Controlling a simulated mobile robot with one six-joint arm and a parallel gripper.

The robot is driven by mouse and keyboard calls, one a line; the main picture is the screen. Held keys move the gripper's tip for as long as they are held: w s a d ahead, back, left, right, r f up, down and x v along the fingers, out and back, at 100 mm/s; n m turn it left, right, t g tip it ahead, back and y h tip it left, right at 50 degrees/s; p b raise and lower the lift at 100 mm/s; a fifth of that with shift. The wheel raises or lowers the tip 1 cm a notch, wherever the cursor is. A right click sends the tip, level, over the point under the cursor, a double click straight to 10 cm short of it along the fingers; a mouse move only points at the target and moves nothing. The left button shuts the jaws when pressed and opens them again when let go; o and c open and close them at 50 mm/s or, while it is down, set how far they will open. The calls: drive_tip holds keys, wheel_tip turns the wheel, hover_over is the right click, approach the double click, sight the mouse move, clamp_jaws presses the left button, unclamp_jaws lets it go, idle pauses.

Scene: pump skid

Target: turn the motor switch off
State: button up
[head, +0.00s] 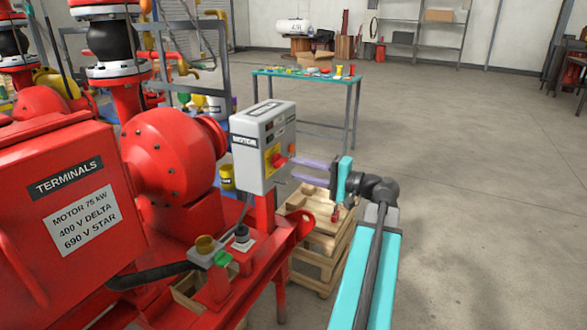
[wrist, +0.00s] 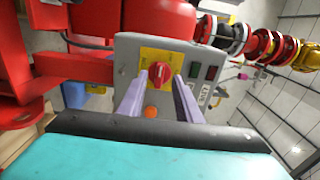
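The grey motor switch box (head: 248,172) stands on a red post at the pump skid, with a "MOTOR" label on its side. Its red rotary knob (head: 280,161) sits on a yellow plate on the front face. In the wrist view the knob (wrist: 160,73) is near the middle of the box face. My gripper (head: 295,171) points at that face from the right. Its two purple fingers also show in the wrist view (wrist: 160,80), apart, one on each side of the knob, with no clear contact. The knob's exact set position is too small to read.
A red motor (head: 80,200) fills the left. Floor to the right is clear.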

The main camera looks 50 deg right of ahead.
drive_tip(key=v, duration=0.9)
drive_tip(key=shift+s, duration=0.25)
drive_tip(key=shift+s, duration=0.15)
